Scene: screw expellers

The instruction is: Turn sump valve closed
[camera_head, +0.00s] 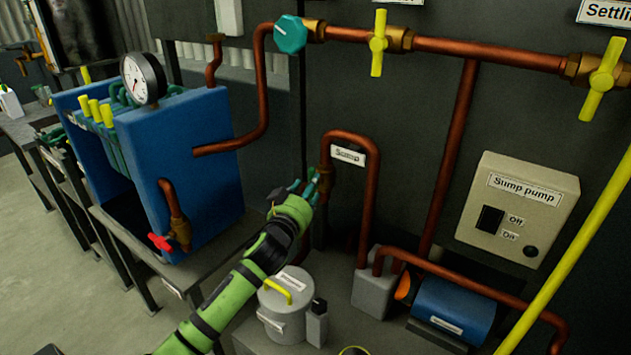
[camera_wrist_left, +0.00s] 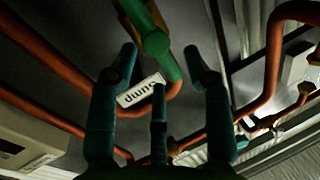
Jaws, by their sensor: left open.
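The sump valve's brass body (camera_head: 325,178) sits on the copper pipe just left of the white "Sump" label (camera_head: 348,155). My left gripper (camera_head: 306,187) is at this valve and largely hides its handle in the head view. In the left wrist view the green valve handle (camera_wrist_left: 155,42) reaches down between the spread fingers of my open left gripper (camera_wrist_left: 161,58). The "Sump" label (camera_wrist_left: 140,90) shows upside down behind the fingers. I cannot tell whether a finger touches the handle. My right gripper is not in view.
A blue press (camera_head: 195,130) with a gauge and a red valve (camera_head: 160,242) stands to the left. A sump pump box (camera_head: 518,210) is at right. Below are a grey canister (camera_head: 287,305) and a blue motor (camera_head: 452,310). Yellow valves (camera_head: 378,43) line the upper pipe.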

